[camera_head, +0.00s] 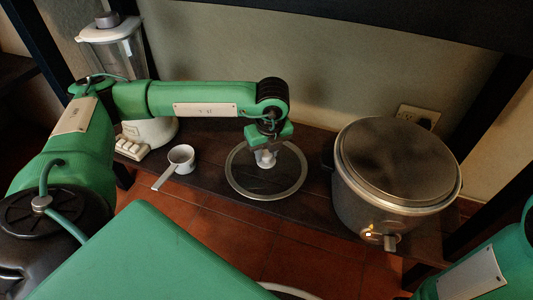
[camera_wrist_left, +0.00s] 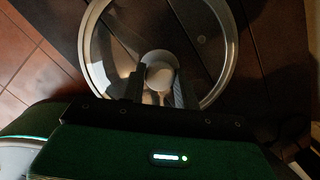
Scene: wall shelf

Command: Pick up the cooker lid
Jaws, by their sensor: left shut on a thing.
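The cooker lid (camera_head: 283,185) is a round glass disc with a grey metal rim and a pale knob in its middle. In the head view it is at or just above the dark wooden shelf; I cannot tell whether it touches. My left gripper (camera_head: 266,160) points down over its centre and is shut on the knob. In the left wrist view the lid (camera_wrist_left: 92,62) fills the upper middle, with the knob (camera_wrist_left: 160,75) between the fingers of my left gripper (camera_wrist_left: 158,88). The fingers partly hide the knob. My right gripper is not in view; only part of my right arm shows at lower right.
A metal cooker (camera_head: 385,205) with a flat round top stands right of the lid. A white measuring cup (camera_head: 181,158) lies to its left. A blender (camera_head: 115,50) stands at the back left. The shelf (camera_head: 215,190) is bare between cup and lid, and a wall rises behind.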

